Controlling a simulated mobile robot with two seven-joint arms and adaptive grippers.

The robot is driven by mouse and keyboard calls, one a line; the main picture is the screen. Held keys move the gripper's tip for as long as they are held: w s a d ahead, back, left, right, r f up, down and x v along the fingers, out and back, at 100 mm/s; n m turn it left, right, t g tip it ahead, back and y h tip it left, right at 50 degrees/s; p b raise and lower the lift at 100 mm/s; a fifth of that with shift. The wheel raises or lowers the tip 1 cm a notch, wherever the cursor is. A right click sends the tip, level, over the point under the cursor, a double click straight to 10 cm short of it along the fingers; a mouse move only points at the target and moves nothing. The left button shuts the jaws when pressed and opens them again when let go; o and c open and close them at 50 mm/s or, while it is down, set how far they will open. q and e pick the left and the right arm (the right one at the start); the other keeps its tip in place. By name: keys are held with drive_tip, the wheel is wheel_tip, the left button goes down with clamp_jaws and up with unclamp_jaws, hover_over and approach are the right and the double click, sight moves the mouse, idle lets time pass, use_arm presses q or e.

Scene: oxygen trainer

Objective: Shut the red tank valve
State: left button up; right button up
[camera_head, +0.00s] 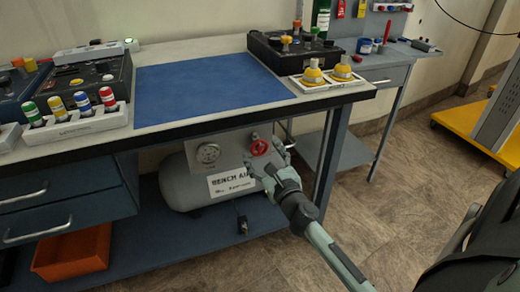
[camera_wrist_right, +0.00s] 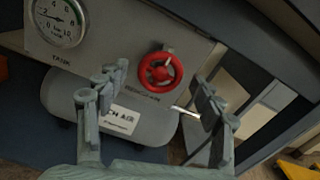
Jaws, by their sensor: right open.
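The red tank valve (camera_head: 259,147) is a small round handwheel on a grey panel under the bench. In the right wrist view the red valve (camera_wrist_right: 160,70) shows whole, with spokes and a hub, beyond and between my fingers. My right gripper (camera_head: 270,166) is open and empty, just in front of the valve and slightly below it in the head view. In the wrist view its two fingers (camera_wrist_right: 158,92) stand wide apart, and I see no contact with the wheel. The grey tank (camera_head: 180,185) with a "BENCH AIR" label lies behind. My left gripper is not in view.
A pressure gauge (camera_head: 208,153) sits left of the valve on the panel. The bench edge (camera_head: 225,120) overhangs above, and a bench leg (camera_head: 330,160) stands to the right. An orange bin (camera_head: 75,253) is on the lower shelf.

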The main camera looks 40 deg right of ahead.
drive_tip(key=v, duration=0.9)
drive_tip(key=shift+s, duration=0.35)
drive_tip(key=shift+w, duration=0.15)
drive_tip(key=x, duration=1.2)
drive_tip(key=shift+a, duration=0.1)
